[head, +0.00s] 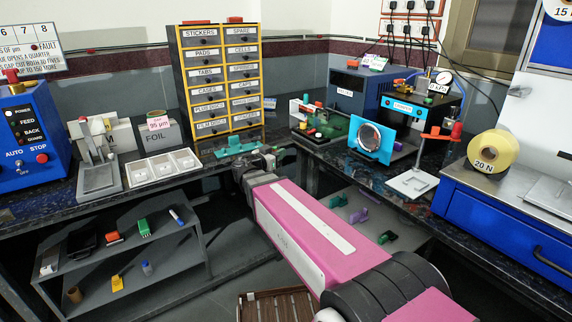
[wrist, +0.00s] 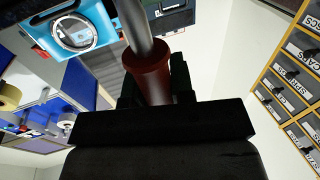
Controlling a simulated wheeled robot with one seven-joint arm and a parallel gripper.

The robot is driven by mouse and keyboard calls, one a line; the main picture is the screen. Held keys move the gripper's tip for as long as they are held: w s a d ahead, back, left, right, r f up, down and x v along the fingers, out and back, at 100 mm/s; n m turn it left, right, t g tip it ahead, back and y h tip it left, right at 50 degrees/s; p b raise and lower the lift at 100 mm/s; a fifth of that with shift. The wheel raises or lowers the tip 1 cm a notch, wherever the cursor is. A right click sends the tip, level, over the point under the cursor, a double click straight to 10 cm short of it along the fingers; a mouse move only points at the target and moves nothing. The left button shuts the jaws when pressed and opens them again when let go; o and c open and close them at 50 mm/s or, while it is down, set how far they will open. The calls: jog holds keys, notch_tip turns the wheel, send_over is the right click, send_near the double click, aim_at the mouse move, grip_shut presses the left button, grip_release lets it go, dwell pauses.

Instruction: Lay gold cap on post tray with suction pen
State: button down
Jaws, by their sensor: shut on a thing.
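My gripper (wrist: 155,88) is shut on the suction pen (wrist: 148,65), which shows a dark red grip and a grey metal tube running off the top of the wrist view. In the head view my gripper (head: 262,160) is at the far end of my pink arm, near the bench corner; the pen cannot be made out there. A white tray with three compartments (head: 163,167) lies on the left bench; small contents are too small to tell. I cannot tell which thing is the post tray. I cannot make out a gold cap, and the pen's tip is out of view.
A teal rack (head: 235,147) is on the bench just behind my gripper. A labelled drawer cabinet (head: 218,80) stands behind it. A cyan-framed round device (head: 371,138) and a white plate with a red-topped stand (head: 410,184) are on the right bench. A low shelf (head: 130,262) holds loose items.

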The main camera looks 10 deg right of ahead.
jog(key=w+a+r, duration=0.6)
jog(key=a+r, duration=0.4)
jog(key=w+a+r, duration=0.6)
jog(key=a+r, duration=0.3)
jog(key=r, duration=0.2)
jog(key=shift+w+a+r, duration=0.2)
jog(key=shift+w+a, duration=0.05)
jog(key=shift+a, duration=0.15)
